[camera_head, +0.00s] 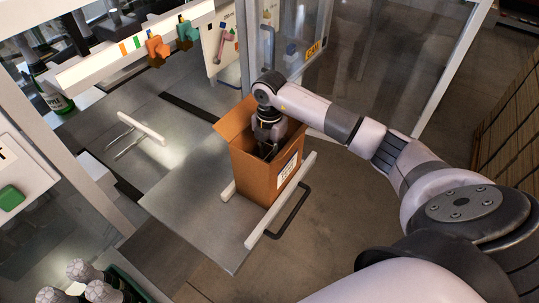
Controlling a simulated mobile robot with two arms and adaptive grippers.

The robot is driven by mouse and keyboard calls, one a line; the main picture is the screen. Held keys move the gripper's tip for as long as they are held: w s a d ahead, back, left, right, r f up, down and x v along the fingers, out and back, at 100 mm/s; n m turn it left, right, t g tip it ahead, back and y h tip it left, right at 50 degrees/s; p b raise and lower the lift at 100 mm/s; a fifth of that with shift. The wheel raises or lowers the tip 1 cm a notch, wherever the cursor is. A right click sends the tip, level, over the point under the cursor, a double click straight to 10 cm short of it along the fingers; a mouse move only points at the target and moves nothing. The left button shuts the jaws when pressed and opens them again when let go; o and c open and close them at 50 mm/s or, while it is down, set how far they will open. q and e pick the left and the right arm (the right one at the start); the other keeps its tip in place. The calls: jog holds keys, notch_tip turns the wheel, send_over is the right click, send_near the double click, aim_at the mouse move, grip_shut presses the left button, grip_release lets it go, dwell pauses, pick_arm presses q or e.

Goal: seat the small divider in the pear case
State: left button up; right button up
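An open cardboard case (254,177) stands upright on the metal table, with flaps folded out and a white label (288,168) on its right side. The label is too small to read, so I cannot tell whether it is the pear case. My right gripper (267,151) points down into the case's open top, with its fingers inside the walls. The gripper and arm hide much of the interior. I cannot make out the small divider or whether the fingers hold anything. My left gripper is not in view.
White rails (282,201) flank the case, with a dark handle (291,216) at the right. Bare metal table (185,195) lies left of it. Framed clear panels (345,50) stand behind. A crate of foil-topped bottles (101,291) is at lower left.

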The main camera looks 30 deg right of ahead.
notch_tip(320, 180, up, 11)
jog(key=b, duration=0.3)
dwell(0.4)
